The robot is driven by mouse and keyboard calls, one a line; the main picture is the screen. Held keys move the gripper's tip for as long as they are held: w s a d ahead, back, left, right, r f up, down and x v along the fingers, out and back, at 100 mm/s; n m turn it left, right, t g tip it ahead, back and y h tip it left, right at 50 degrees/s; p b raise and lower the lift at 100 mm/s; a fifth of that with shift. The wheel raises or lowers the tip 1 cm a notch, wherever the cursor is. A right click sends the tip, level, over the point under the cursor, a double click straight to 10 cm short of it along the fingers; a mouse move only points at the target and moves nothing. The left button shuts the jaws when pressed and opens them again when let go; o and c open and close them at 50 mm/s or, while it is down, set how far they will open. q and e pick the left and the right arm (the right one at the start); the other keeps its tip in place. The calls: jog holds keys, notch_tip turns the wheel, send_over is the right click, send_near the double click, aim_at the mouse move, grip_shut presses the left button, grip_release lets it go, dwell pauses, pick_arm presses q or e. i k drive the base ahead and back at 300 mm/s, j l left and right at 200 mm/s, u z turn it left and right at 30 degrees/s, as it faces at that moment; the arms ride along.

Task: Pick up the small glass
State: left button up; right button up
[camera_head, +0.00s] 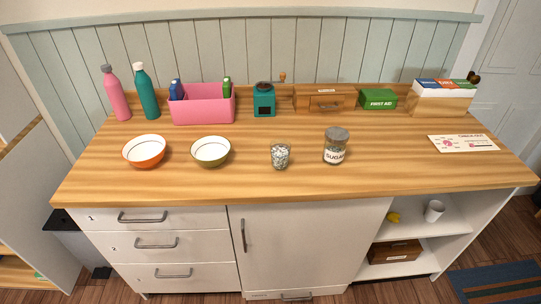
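The small glass (280,156) stands upright near the front middle of the wooden counter (380,155). It is clear and seems to hold or bear something speckled grey and white; I cannot tell which. A glass jar labelled SUGAR (335,147) with a grey lid stands to its right, apart from it. An olive-rimmed white bowl (211,151) stands to its left, also apart. Nothing covers the glass. Neither of my grippers shows in the head view.
An orange bowl (144,151) sits further left. Two bottles, a pink bin (203,106), a teal grinder (264,100), a wooden drawer box (326,99) and a green FIRST AID box (379,99) line the back. A card (463,143) lies right. The counter's front edge around the glass is clear.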

aim_at(280, 148)
jog(key=i+j+z, duration=0.1)
jog(key=j+z, duration=0.15)
jog(key=j, duration=0.6)
jog(key=j+z, duration=0.25)
jog(key=j, duration=0.6)
jog(key=i, duration=0.05)
